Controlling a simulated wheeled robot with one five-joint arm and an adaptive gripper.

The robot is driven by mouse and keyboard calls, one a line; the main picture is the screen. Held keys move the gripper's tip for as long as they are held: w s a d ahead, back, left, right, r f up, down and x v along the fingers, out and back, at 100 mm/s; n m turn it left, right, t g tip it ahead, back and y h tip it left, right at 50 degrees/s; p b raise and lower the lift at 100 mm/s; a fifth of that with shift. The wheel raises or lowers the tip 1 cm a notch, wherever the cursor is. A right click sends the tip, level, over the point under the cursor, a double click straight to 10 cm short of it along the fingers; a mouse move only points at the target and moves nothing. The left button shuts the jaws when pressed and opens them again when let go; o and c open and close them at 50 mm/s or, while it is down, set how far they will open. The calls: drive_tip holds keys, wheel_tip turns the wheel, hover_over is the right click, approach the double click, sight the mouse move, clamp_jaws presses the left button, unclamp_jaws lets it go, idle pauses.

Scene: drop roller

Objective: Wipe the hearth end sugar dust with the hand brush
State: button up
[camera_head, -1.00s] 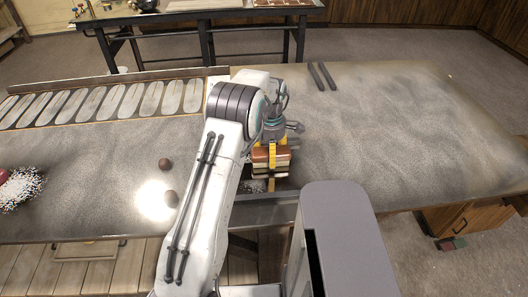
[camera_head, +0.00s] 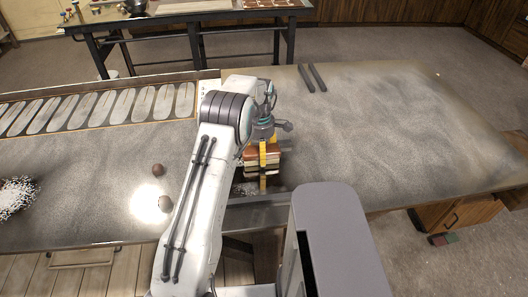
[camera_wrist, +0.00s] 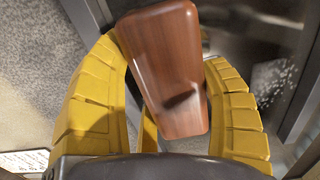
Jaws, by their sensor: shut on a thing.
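The hand brush (camera_head: 251,155) has a brown wooden back and pale bristles. In the wrist view its glossy brown back (camera_wrist: 165,70) is tilted between the yellow fingers. My gripper (camera_head: 263,168) is shut on it, over a dark recessed strip near the table's front edge. White sugar dust (camera_head: 241,188) lies as specks on that strip, just left of and below the brush. In the wrist view the specks (camera_wrist: 274,82) lie beside the right finger. The brush and fingers hide part of the strip, and I cannot tell whether the bristles touch it.
A white pile with coloured specks (camera_head: 15,196) is at the far left. Two dark bars (camera_head: 312,77) lie at the back. The dusty tabletop (camera_head: 410,130) on the right is clear.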

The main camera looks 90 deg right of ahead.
sight(248, 154)
drive_tip(key=shift+w+a+f+b, duration=0.15)
drive_tip(key=shift+w+b, duration=0.2)
drive_tip(key=shift+w, duration=0.75)
drive_tip(key=shift+w+a+f+b, duration=0.15)
drive_tip(key=shift+w+b, duration=0.15)
drive_tip(key=shift+w, duration=0.75)
drive_tip(key=shift+w+a+r+b, duration=0.1)
drive_tip(key=shift+w+b, duration=0.05)
drive_tip(key=shift+w, duration=0.85)
drive_tip(key=shift+w+d+r+b, duration=0.1)
drive_tip(key=shift+w+r+b, duration=0.1)
drive_tip(key=shift+w, duration=0.8)
drive_tip(key=shift+w+a+r+b, duration=0.1)
drive_tip(key=shift+w+b, duration=0.05)
drive_tip(key=shift+w, duration=0.85)
drive_tip(key=shift+w+a+f+b, duration=0.15)
drive_tip(key=shift+w+b, duration=0.2)
drive_tip(key=shift+w, duration=1.4)
drive_tip(key=shift+r+p, duration=2.15)
drive_tip(key=shift+r, duration=0.85)
drive_tip(key=shift+r, duration=0.1)
wheel_tip(248, 154, up, 3)
drive_tip(key=shift+f+p, duration=0.1)
drive_tip(key=shift+p, duration=1.05)
